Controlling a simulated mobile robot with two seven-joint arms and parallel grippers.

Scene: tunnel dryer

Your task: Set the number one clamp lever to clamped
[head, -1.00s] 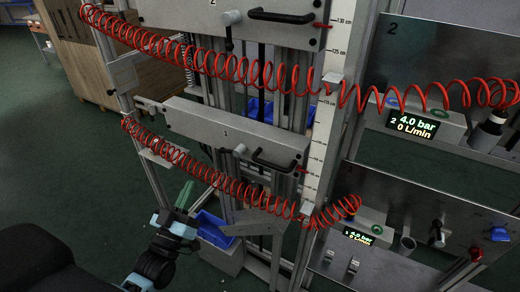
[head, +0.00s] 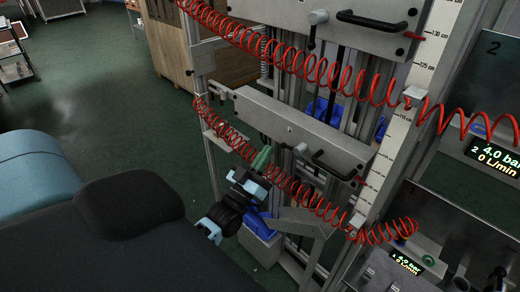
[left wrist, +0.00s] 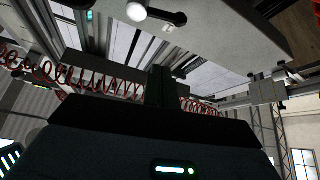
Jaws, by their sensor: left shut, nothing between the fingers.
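The number one clamp lever (head: 300,149) has a pale round knob and sits on the lower grey carriage plate marked 1 (head: 270,122). A pale ball knob (left wrist: 136,12), seemingly the same lever, shows at the top of the left wrist view. I cannot tell its setting. My left gripper (head: 262,157), with green fingers, is shut and empty. It points up, left of and slightly below the lever in the head view, apart from it as far as I can see. My right gripper is not in view.
A black bar handle (head: 335,165) is right of the lever. A red coiled hose (head: 285,182) runs across in front of the lower carriage, close to my gripper. The upper carriage plate 2 (head: 365,30) hangs above. A blue bin (head: 258,224) is below.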

